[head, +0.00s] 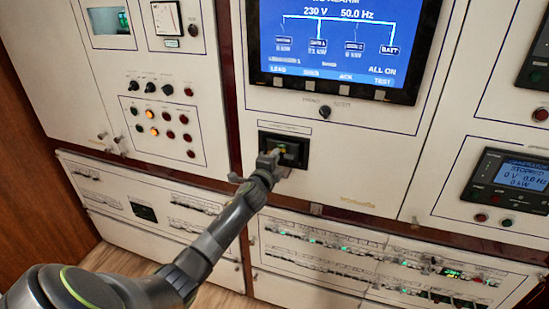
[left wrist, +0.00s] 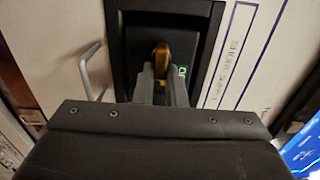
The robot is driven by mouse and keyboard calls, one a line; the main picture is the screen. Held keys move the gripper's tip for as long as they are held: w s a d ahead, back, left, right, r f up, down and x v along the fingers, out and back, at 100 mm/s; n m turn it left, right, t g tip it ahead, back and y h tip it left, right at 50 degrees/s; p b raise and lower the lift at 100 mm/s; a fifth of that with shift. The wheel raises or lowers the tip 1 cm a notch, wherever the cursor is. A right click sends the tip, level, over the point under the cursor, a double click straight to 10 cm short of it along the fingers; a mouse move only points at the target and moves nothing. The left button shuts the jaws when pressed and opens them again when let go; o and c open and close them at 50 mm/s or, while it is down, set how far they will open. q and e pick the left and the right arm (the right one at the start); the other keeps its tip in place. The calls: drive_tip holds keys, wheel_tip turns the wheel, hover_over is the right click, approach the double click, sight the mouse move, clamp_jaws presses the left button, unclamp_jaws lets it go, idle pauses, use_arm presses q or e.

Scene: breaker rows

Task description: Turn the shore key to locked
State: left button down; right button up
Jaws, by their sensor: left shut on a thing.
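The shore key (left wrist: 161,55) is a small brass-yellow piece in a dark recessed lock panel (head: 296,142), below the large blue screen. In the left wrist view the dark panel (left wrist: 200,22) surrounds the key. My left gripper (head: 274,158) reaches the panel from the lower left. Its two grey fingers (left wrist: 162,82) are shut on the key, one on each side. The fingers hide much of the key, so I cannot tell which position it is turned to. A small green mark (left wrist: 181,71) shows beside the fingers. My right gripper is not in view.
The blue screen (head: 335,40) is above, with a small knob (head: 325,112) under it. A panel of lamps and switches (head: 163,130) is at left. Breaker rows (head: 330,243) run below. A metal handle (left wrist: 92,70) stands out left of the lock panel.

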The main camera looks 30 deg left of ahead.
use_arm(q)
drive_tip(key=shift+f, duration=0.1)
drive_tip(key=c, duration=1.5)
unclamp_jaws()
drive_tip(key=b+v, duration=0.2)
drive_tip(key=v, duration=1.5)
drive_tip(key=shift+s, duration=0.25)
